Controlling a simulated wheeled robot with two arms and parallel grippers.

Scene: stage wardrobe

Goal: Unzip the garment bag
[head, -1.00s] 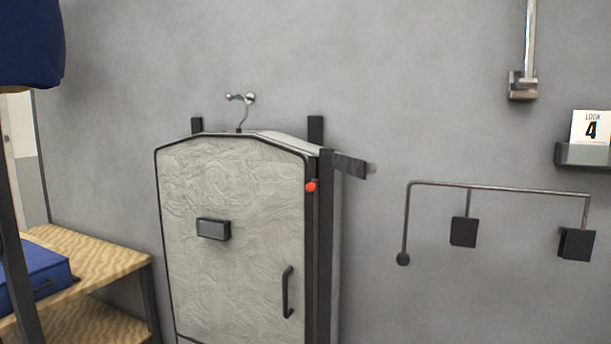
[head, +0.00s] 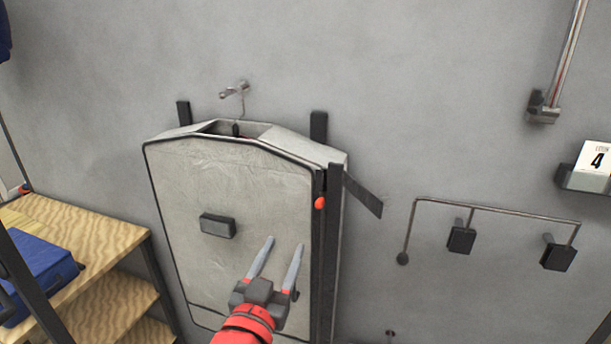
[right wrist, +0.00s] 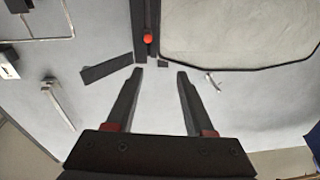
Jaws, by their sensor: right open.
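The garment bag (head: 180,210) is pale grey with dark edging and hangs from a wall hook (head: 234,90) in the head view. A red-orange zip pull (head: 320,202) sits near the top of the dark strip along its right edge; it also shows in the right wrist view (right wrist: 148,38). My right gripper (head: 282,240) is open and empty in front of the bag's lower right part, below and left of the pull. My left gripper is not in view.
A wooden shelf unit (head: 105,236) with a blue case (head: 35,265) stands at the left. A dark flap (head: 362,195) sticks out right of the bag.

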